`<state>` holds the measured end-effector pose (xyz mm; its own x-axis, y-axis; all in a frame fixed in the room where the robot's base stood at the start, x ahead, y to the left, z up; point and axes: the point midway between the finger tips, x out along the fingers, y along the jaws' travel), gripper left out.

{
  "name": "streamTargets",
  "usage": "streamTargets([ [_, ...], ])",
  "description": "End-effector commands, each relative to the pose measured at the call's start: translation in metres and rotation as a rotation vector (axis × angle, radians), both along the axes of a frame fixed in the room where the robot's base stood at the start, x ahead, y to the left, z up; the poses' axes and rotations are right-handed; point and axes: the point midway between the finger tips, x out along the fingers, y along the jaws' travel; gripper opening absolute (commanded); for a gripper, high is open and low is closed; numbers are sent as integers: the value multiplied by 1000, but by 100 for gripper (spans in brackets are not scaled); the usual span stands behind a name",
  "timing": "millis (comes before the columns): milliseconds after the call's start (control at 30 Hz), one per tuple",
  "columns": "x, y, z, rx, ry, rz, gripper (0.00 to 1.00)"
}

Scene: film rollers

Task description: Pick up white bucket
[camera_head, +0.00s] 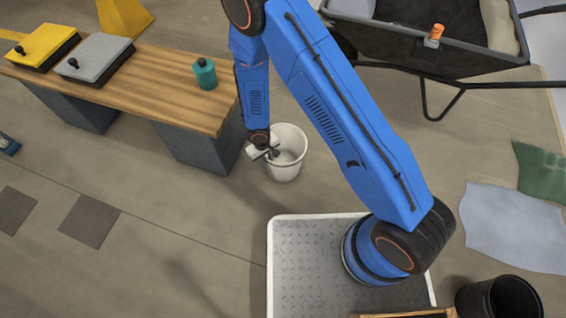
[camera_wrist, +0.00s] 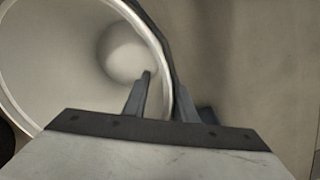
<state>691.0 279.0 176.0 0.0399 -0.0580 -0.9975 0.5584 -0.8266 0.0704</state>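The white bucket (camera_head: 284,171) stands on the floor beside the right end of the wooden bench in the head view. My gripper (camera_head: 272,153) is at its left rim. In the wrist view the bucket's round mouth (camera_wrist: 62,62) fills the upper left. The fingers of my gripper (camera_wrist: 160,85) are apart, with one inside the mouth and the other along the outside of the wall. The rim passes between them. A firm hold on the wall does not show. The outer finger is partly hard to make out against the dark edge.
The wooden bench (camera_head: 150,84) carries a teal bottle (camera_head: 204,74) and yellow and grey boxes. A dark wheelbarrow (camera_head: 440,45) stands at the upper right. A black bin (camera_head: 498,299) is at the lower right.

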Motion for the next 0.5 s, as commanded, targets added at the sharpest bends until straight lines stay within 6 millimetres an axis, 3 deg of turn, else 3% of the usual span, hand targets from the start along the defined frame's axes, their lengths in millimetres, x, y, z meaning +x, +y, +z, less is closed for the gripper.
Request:
streamTargets([
  [500,0,-1,-14,-1,1,0,25],
])
